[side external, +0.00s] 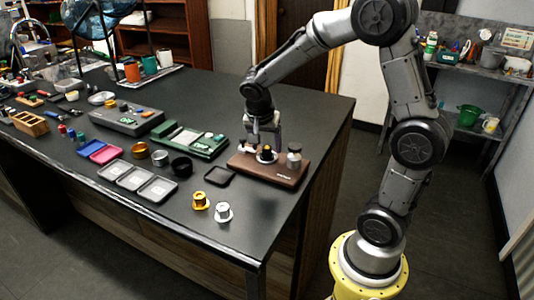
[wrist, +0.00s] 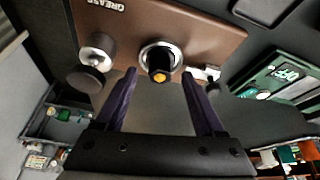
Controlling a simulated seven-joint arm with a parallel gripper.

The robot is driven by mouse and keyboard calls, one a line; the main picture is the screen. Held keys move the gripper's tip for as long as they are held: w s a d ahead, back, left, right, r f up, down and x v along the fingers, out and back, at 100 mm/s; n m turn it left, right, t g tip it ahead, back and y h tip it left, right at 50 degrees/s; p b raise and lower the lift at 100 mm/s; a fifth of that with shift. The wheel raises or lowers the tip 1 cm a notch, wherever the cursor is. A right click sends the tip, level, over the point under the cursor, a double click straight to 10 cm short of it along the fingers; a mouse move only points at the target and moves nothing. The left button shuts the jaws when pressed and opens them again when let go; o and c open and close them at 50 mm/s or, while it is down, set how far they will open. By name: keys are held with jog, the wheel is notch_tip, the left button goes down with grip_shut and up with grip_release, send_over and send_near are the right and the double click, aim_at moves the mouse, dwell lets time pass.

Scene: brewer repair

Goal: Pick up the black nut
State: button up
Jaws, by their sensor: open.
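The black nut (wrist: 158,60) sits on the brown wooden base (wrist: 215,35), inside a silver ring, with a yellow-orange tip showing at its middle. In the side view the nut (side external: 266,155) is small, in the middle of the base (side external: 262,172). My gripper (wrist: 160,74) is open and empty, its two dark fingers spread to either side of the nut in the wrist view. In the side view my gripper (side external: 263,140) is just above the base, close over the nut. I cannot tell whether the fingertips touch it.
On the same base stand a silver knob (side external: 294,155) to the right and a small silver fitting (wrist: 203,73) on the other side. A green tray unit (side external: 193,141), a black square tray (side external: 220,175) and gold (side external: 200,201) and silver (side external: 223,212) parts lie nearby on the black table.

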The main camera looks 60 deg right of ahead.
jog(key=shift+d+f, duration=0.1)
jog(key=shift+f, duration=0.2)
grip_shut()
jog(key=shift+r, duration=0.2)
